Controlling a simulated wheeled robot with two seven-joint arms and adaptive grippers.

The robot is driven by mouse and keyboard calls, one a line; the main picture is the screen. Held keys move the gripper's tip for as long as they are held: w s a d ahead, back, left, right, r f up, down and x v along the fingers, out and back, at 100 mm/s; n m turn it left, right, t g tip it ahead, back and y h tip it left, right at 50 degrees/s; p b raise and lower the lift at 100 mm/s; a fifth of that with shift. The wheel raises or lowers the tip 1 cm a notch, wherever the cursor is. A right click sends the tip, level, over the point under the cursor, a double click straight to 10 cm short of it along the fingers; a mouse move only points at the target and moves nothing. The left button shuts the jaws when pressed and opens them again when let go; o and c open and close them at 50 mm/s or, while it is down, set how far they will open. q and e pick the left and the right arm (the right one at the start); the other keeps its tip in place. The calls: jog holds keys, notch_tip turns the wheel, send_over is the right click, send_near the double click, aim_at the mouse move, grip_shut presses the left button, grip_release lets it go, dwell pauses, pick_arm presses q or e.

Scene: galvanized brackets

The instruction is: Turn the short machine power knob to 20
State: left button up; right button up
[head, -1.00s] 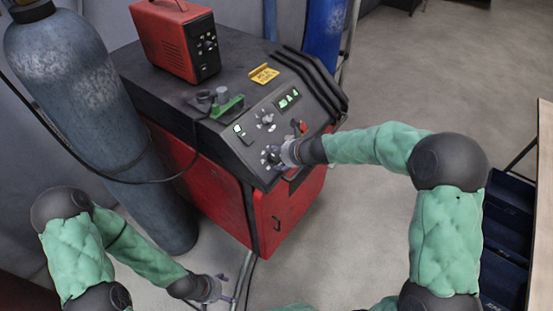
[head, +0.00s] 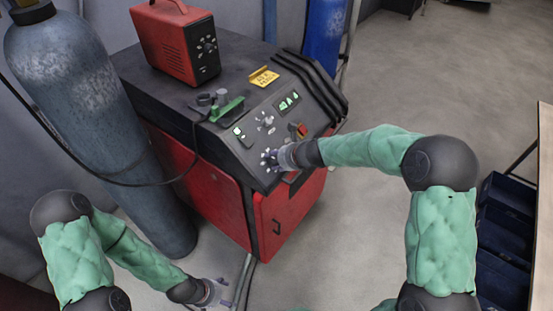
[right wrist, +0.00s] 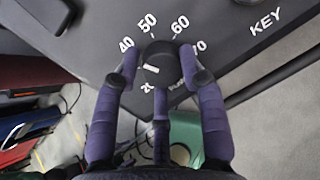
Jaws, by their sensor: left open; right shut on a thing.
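The power knob (right wrist: 158,54) is a short dark round knob on the machine's sloped front panel. In the right wrist view, printed numbers 40, 50, 60 and 70 stand around its far side. Its white mark (right wrist: 151,69) points to the lower left, near a partly covered label that looks like 20. My right gripper (right wrist: 160,68) is shut on the knob, with purple fingers on both sides and one below. In the head view, my right gripper (head: 273,160) covers most of the knob. My left gripper (head: 222,291) is open and empty, low above the floor.
The red and black machine (head: 215,190) carries a red box (head: 178,42) and a yellow sign (head: 263,77). A red switch (head: 300,130) is close to my right gripper. A grey-blue gas cylinder (head: 90,110) stands left. The floor (head: 410,80) behind my right arm is clear.

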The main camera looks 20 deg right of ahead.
jog(key=shift+w+d+r, duration=0.1)
jog(key=shift+w+r, duration=0.05)
jog(key=shift+r, duration=0.05)
jog(key=n+b, duration=0.2)
jog(key=n, duration=0.2)
jog(key=shift+d+y, duration=0.1)
jog(key=shift+y, duration=0.2)
jog(key=n+y+b, duration=0.1)
jog(key=n+b, duration=0.2)
jog(key=n, duration=0.2)
jog(key=shift+n, duration=0.4)
jog(key=n+g+b, duration=0.1)
jog(key=n, duration=0.3)
jog(key=shift+w+n+b, duration=0.1)
jog(key=shift+n+b, duration=0.2)
jog(key=shift+b, duration=0.05)
jog(key=shift+c, duration=0.2)
jog(key=shift+n+g+y+b, duration=0.35)
jog(key=shift+n+b, duration=0.3)
jog(key=shift+n, duration=1.45)
jog(key=shift+s+f, duration=0.1)
jog(key=shift+s, duration=0.1)
